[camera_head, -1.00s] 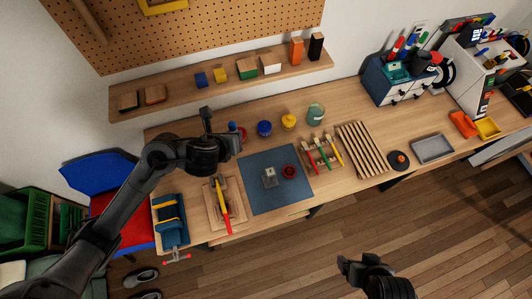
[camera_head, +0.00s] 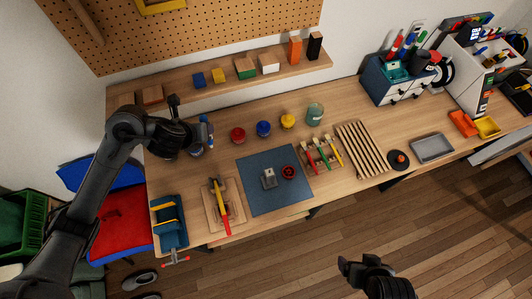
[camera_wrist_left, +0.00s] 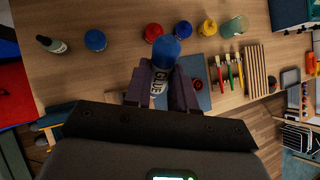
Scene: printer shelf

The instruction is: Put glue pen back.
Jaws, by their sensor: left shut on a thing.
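The glue pen (camera_wrist_left: 160,70) has a blue cap and a label reading GLUE. In the left wrist view it stands between the two dark fingers of my left gripper (camera_wrist_left: 160,88), which is shut on it. In the head view my left gripper (camera_head: 191,118) is above the back left of the table, and a blue part of the glue pen (camera_head: 204,119) shows at its right side. The gripper hides some of the table below. My right gripper (camera_head: 346,266) is in front of the table, over the floor, away from the objects; its jaw opening is unclear.
Red (camera_head: 238,134), blue (camera_head: 263,128) and yellow (camera_head: 288,120) jars and a glass jar (camera_head: 315,114) stand along the back. A shelf (camera_head: 215,92) runs above the table.

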